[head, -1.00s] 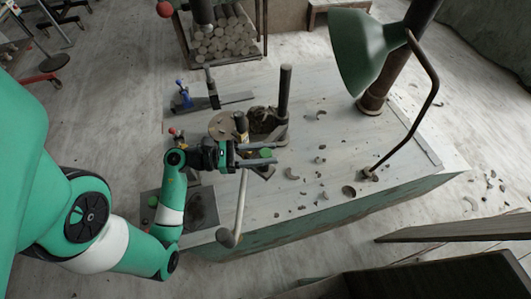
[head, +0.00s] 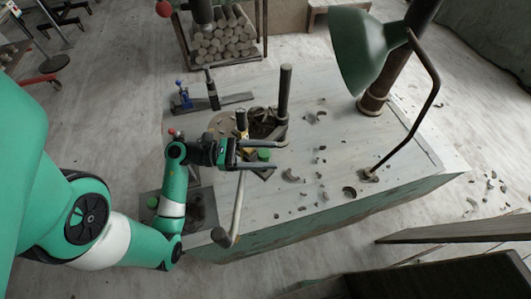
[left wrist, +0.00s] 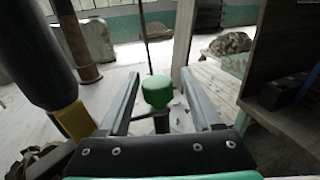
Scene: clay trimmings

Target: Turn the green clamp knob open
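The green clamp knob (head: 264,155) stands on the bench beside the dark clamp post. In the left wrist view the knob (left wrist: 157,91) is a green cap on a grey stem, between the two fingers. My left gripper (head: 285,154) is open, with one finger on each side of the knob. Gaps show between the fingers and the knob in the left wrist view, so it is not gripped. My right gripper is in neither view.
A dark upright post (head: 284,92) and a yellow-banded part (head: 241,120) stand close behind the gripper. A bent lever (head: 237,210) hangs in front. A green lamp (head: 362,52) overhangs the right side. Clay trimmings (head: 291,176) lie scattered on the bench.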

